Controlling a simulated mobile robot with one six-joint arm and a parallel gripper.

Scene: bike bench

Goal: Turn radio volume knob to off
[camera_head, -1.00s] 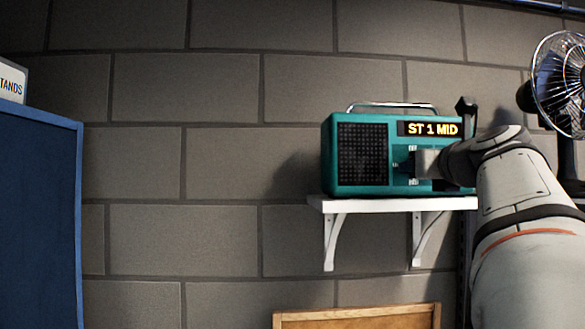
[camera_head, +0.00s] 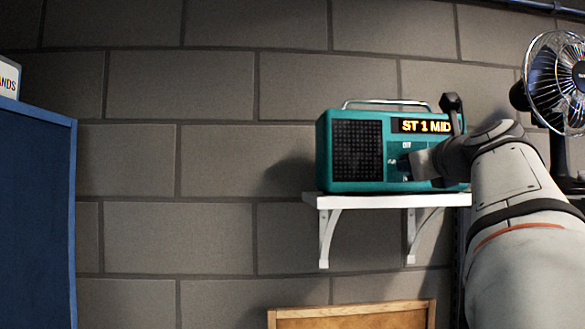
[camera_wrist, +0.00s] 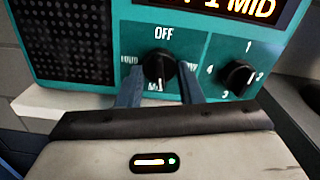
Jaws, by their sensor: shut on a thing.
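The teal radio (camera_head: 328,150) stands on a white wall shelf (camera_head: 335,202). Its display (camera_head: 421,126) reads "ST 1 MID". In the wrist view the black volume knob (camera_wrist: 158,64) has OFF above it, LOUD to the left, MID below and a partly hidden label to the right. My gripper (camera_wrist: 160,88) has one finger on each side of this knob and is shut on it. The knob's exact pointer direction is hard to make out. In the head view my gripper (camera_head: 408,165) covers part of the radio's front.
A second black knob (camera_wrist: 238,76), numbered around its dial, sits close to the right of my right finger. A desk fan (camera_head: 557,85) stands right of the radio, near my arm. A speaker grille (camera_head: 357,150) fills the radio's left side. A blue board (camera_head: 35,200) is far left.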

